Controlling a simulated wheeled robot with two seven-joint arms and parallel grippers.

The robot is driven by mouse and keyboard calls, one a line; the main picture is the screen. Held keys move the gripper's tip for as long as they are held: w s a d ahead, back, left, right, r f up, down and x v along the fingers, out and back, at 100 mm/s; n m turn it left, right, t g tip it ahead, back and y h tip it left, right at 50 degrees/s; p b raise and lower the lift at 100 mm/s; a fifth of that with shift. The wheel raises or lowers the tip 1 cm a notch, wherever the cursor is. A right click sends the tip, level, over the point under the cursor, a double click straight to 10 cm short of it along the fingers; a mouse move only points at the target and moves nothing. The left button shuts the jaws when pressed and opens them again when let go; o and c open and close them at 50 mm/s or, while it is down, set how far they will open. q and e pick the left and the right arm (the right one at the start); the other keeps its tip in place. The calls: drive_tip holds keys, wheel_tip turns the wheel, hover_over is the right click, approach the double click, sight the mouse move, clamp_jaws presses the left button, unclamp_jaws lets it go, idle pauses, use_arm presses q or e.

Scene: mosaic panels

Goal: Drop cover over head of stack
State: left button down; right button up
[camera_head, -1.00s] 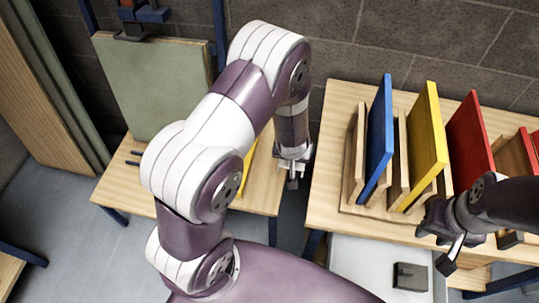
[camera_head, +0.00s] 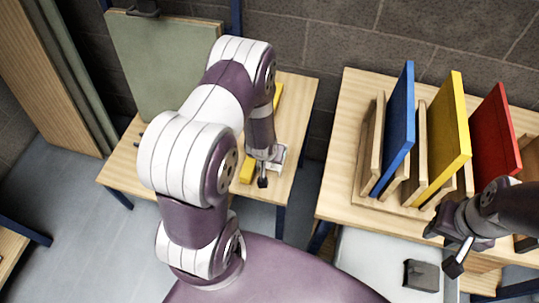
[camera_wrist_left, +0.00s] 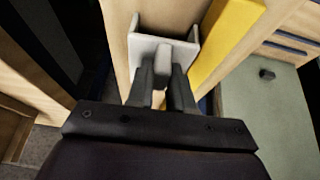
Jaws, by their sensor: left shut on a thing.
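My left gripper (camera_head: 264,172) is shut on a light grey channel-shaped piece, perhaps the cover (camera_head: 278,157), over the right side of the left table. The left wrist view shows its flat plate with raised sides (camera_wrist_left: 145,49) and a knob between the fingers (camera_wrist_left: 163,62). A yellow bar (camera_head: 247,170) lies beside it, partly hidden by my arm; it also shows in the left wrist view (camera_wrist_left: 228,38). I cannot tell whether the piece touches the table. Which item is the stack is unclear. My right gripper (camera_head: 457,254) is at the right; its jaw opening is unclear.
A green panel (camera_head: 160,65) stands at the back of the left table (camera_head: 298,100). The right table (camera_head: 340,180) holds a wooden rack with blue (camera_head: 398,125), yellow (camera_head: 450,130) and red (camera_head: 495,130) panels. A dark grey block (camera_head: 421,275) sits on a white surface in front.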

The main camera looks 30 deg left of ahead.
use_arm(q)
drive_tip(key=c, duration=1)
unclamp_jaws()
drive_tip(key=shift+f, duration=0.15)
drive_tip(key=shift+r, duration=0.35)
drive_tip(key=s+d+r+m+g, duration=0.1)
drive_tip(key=s+d+r, duration=0.1)
drive_tip(key=r, duration=0.5)
drive_tip(key=s+d+r+m+g+p, duration=0.1)
drive_tip(key=s+d+r, duration=0.2)
drive_tip(key=s+r, duration=0.2)
drive_tip(key=s+d+r+g+h+p, duration=0.1)
drive_tip(key=s+r, duration=0.3)
drive_tip(key=r, duration=0.6)
drive_tip(key=shift+d+r+m, duration=0.25)
drive_tip(key=shift+d+m, duration=0.15)
drive_tip(key=shift+d, duration=0.35)
